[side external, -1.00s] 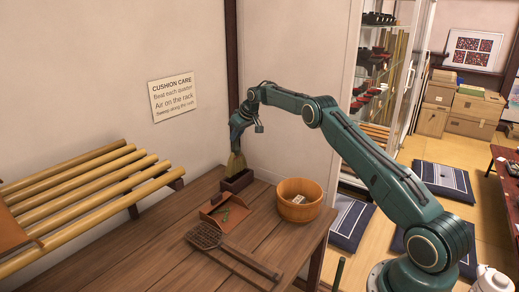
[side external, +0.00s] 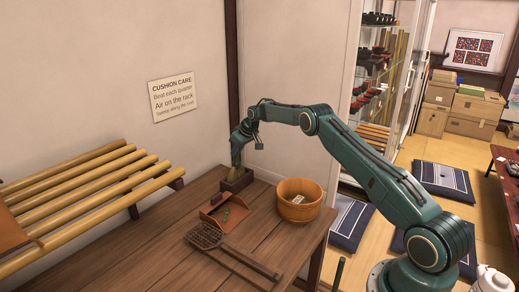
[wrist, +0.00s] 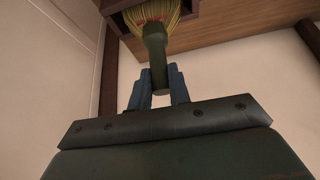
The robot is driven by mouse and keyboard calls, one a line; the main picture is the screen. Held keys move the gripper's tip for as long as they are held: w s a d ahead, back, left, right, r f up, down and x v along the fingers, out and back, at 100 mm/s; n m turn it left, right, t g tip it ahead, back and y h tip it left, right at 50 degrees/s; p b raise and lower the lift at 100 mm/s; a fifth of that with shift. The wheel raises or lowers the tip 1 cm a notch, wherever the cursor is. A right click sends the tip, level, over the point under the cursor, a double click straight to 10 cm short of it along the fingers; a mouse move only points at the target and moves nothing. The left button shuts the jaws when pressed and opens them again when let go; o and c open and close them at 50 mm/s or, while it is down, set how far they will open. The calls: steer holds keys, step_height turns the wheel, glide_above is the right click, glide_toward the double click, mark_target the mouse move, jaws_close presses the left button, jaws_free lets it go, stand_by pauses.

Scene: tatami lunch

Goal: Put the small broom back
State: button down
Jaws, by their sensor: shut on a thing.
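The small broom has a dark green handle (wrist: 155,50) and straw-coloured bristles (wrist: 153,11). My gripper (wrist: 158,82) is shut on the handle, with one blue finger on each side. In the side view my gripper (side external: 236,157) is low over the dark wooden box (side external: 240,184) at the back of the table. The bristles reach down into the open top of this box, and only a little of the broom (side external: 237,174) shows above its rim. The wrist view also shows part of the box wall (wrist: 188,10). Whether the bristles touch the box floor is hidden.
A reddish-brown dustpan (side external: 222,219) with small green bits lies in front of the box. A wooden tub (side external: 299,211) stands to the right. A woven beater (side external: 232,248) lies at the front of the table. A bamboo rack (side external: 85,190) stands on the left.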

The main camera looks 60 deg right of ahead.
steer(key=shift+f, duration=0.2)
steer(key=c, duration=1.2)
jaws_free()
steer(key=shift+c, duration=0.2)
steer(key=shift+r, duration=0.1)
steer(key=v, duration=1.3)
steer(key=shift+s+r, duration=0.2)
